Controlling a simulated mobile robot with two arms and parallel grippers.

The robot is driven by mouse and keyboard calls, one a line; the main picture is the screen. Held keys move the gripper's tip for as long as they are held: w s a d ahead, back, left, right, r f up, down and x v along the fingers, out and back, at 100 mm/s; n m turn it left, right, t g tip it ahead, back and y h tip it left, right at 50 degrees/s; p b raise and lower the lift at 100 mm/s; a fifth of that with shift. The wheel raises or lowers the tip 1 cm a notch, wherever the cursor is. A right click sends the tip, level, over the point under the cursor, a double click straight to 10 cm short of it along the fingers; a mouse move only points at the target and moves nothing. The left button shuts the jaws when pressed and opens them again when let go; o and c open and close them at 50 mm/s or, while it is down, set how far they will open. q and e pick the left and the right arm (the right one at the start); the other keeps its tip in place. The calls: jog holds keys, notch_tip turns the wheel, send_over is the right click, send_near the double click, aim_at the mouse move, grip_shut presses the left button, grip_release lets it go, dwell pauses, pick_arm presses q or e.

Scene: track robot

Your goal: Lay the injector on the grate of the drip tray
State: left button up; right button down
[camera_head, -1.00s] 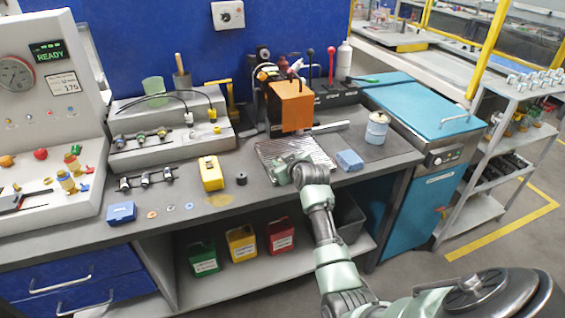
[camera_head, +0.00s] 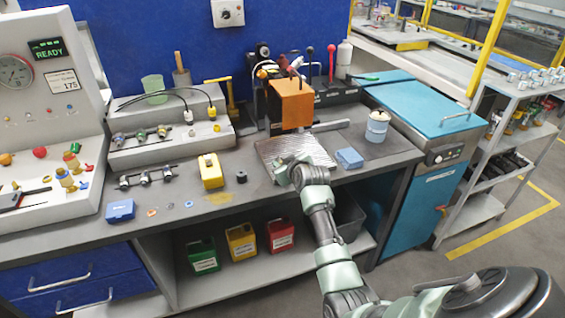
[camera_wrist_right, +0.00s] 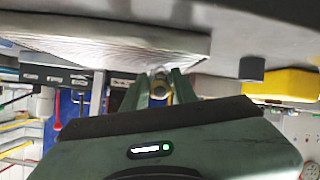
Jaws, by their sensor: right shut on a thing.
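The drip tray with its ribbed metal grate (camera_head: 310,146) lies on the bench below the orange box. My right gripper (camera_head: 286,172) is at the tray's front left edge; my wrist hides most of its jaws in the head view. In the right wrist view the fingers (camera_wrist_right: 159,88) are shut on a small round-ended metal piece (camera_wrist_right: 160,84), likely the injector, seen end-on. The tray (camera_wrist_right: 120,42) shows close by in that view; I cannot tell whether the piece touches it. My left gripper is not in view.
A yellow box (camera_head: 210,171) and a black cylinder (camera_head: 241,177) stand left of the tray. A blue block (camera_head: 349,158) and a blue-white can (camera_head: 377,126) are to its right.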

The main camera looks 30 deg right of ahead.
jog(key=shift+s+f, duration=0.1)
jog(key=shift+f, duration=0.4)
jog(key=c, duration=1)
grip_release()
jog(key=shift+f, duration=0.1)
jog(key=shift+c, duration=0.2)
jog(key=shift+s+f, duration=0.1)
jog(key=shift+a, duration=0.2)
jog(key=v, duration=0.5)
jog(key=r+v, duration=0.1)
jog(key=v, duration=0.2)
jog(key=shift+w+d+b, duration=0.2)
jog(key=shift+d+b, duration=0.1)
jog(key=shift+d, duration=0.1)
